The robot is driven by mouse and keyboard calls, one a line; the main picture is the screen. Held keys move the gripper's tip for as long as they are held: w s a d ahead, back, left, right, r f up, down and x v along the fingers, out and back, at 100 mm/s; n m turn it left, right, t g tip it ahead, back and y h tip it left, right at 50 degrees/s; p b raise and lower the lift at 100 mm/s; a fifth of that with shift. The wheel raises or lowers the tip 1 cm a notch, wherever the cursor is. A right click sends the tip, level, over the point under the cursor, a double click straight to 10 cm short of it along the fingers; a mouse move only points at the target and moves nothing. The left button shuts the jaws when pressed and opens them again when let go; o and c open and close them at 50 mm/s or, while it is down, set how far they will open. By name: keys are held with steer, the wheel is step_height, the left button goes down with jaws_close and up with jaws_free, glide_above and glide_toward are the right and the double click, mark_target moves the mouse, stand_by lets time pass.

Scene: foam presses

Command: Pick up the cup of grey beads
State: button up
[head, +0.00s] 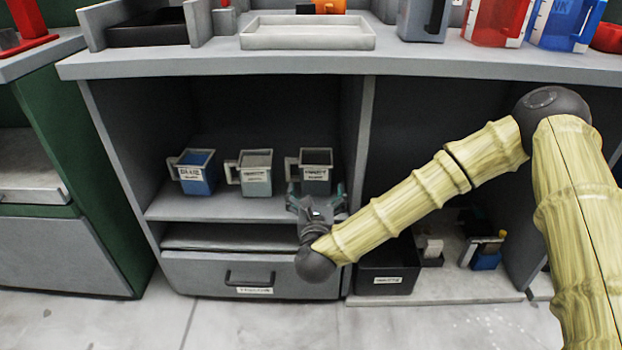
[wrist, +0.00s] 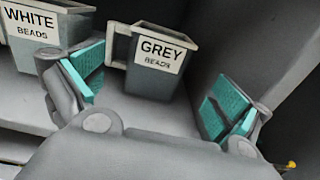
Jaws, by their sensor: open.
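The cup of grey beads (head: 316,172) is a dark grey square cup with a handle on its left, the rightmost of three labelled cups on the shelf. In the wrist view the cup (wrist: 158,66) shows its "GREY BEADS" label and stands upright ahead of my gripper. My gripper (head: 318,203) is open and empty in front of the cup. Its teal-padded fingers (wrist: 158,88) stand to either side, with the cup roughly between them but farther off. The inside of the cup cannot be seen well.
A "WHITE BEADS" cup (wrist: 32,32) stands close on the left, near my left finger. A blue-bead cup (head: 197,174) is farther left. The shelf's right wall (head: 357,140) is close on the right. A drawer (head: 250,274) lies below.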

mark_target(316, 177)
steer(key=shift+w, duration=1.1)
steer(key=shift+w+f+b, duration=0.2)
steer(key=shift+w+b, duration=0.3)
steer(key=shift+b, duration=0.2)
steer(key=w+b, duration=0.2)
steer(key=w, duration=0.1)
steer(key=shift+w+f, duration=0.15)
steer(key=shift+w, duration=0.45)
steer(key=c, duration=1)
